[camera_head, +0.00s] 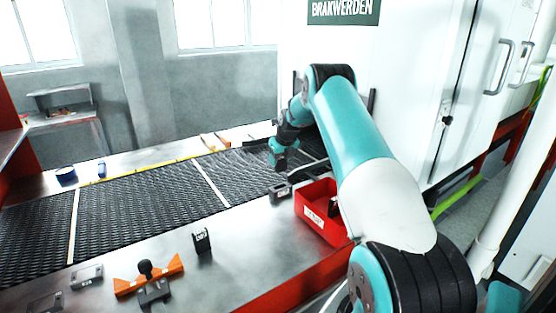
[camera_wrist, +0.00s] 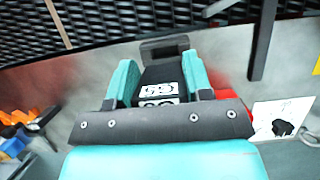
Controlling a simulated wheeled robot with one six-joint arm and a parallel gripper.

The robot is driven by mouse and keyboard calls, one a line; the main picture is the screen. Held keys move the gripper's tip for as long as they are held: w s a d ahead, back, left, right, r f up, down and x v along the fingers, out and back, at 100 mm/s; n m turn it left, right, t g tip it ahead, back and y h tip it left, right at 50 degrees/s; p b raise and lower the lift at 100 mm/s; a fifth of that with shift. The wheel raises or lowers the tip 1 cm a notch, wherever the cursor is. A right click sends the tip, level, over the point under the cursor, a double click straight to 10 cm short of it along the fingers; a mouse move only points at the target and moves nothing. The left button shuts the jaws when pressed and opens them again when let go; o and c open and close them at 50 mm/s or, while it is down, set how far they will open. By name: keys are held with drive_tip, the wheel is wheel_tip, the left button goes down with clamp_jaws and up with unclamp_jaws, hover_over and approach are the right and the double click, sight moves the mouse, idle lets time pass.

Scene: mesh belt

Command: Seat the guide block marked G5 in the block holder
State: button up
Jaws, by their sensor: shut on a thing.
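My gripper (camera_head: 279,163) is over the right part of the mesh belt's front edge in the head view. In the wrist view my gripper (camera_wrist: 160,80) has its two teal fingers shut on a dark guide block (camera_wrist: 159,76). The block has white labels that seem to read G5. A grey block holder (camera_wrist: 164,46) shows just past the block's far end in the wrist view. In the head view a grey holder (camera_head: 280,191) sits on the steel ledge just below my gripper. I cannot tell whether block and holder touch.
A red bin (camera_head: 312,223) with a dark piece inside stands right of the holder. Another dark block (camera_head: 201,240) stands on the ledge, with an orange-winged tool (camera_head: 148,283) and a grey plate (camera_head: 87,276) further left. The mesh belt (camera_head: 150,205) runs behind.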

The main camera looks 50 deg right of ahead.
sight(279, 171)
drive_tip(key=shift+w+f+b, duration=0.1)
drive_tip(key=shift+f+b, duration=1.5)
drive_tip(key=shift+f, duration=1.3)
drive_tip(key=shift+f+b, duration=1)
drive_tip(key=shift+f, duration=0.7)
drive_tip(key=o, duration=1)
drive_tip(key=shift+o, duration=0.5)
drive_tip(key=shift+a, duration=0.1)
drive_tip(key=b+v, duration=0.4)
drive_tip(key=v, duration=1.3)
drive_tip(key=shift+r, duration=0.25)
